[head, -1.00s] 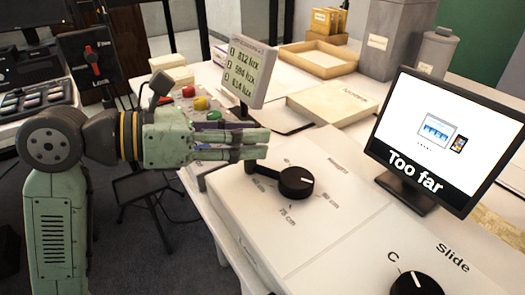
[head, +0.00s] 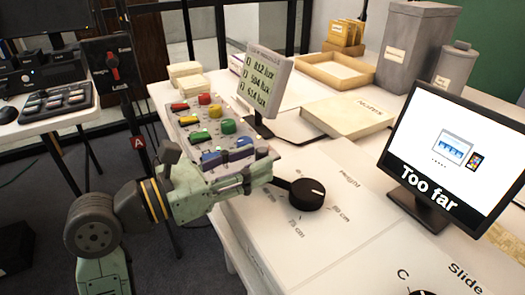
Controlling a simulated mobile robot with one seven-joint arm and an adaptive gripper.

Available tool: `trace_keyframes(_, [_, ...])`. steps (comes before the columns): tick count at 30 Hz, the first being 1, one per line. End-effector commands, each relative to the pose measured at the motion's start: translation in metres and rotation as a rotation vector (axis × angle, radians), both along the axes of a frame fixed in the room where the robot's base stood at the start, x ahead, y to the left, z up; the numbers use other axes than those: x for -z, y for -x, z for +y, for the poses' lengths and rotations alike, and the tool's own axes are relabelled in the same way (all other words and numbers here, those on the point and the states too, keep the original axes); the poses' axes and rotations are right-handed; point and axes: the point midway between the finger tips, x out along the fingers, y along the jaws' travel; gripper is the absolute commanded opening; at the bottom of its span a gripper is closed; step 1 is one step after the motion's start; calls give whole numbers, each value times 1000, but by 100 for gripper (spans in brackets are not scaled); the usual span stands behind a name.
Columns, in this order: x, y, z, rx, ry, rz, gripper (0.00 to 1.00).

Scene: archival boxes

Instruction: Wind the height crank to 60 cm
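The height crank (head: 307,195) is a black round knob on the white panel, with a short black arm reaching left. A white mark on the knob points right. A "75 cm" label sits below it; one label at the right and one at the left are too small to read surely. My gripper (head: 272,170) is at the outer end of the crank arm, its fingers pointing right. The fingers hide the end of the arm, so I cannot tell whether they are closed on it. The monitor (head: 455,150) reads "Too far".
A box with several coloured buttons (head: 212,135) stands just behind my gripper. A small lux display (head: 263,82) is behind that. The "Slide" knob (head: 428,292) is at the bottom right. A flat box (head: 348,117) and grey bins (head: 415,45) stand further back.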

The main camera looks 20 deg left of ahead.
Motion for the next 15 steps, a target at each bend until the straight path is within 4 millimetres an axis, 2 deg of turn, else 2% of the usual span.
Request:
trace_keyframes(6, [-1,-18,-16,0,0,0,39])
trace_keyframes(15, [0,-21,-19,0,0,0,39])
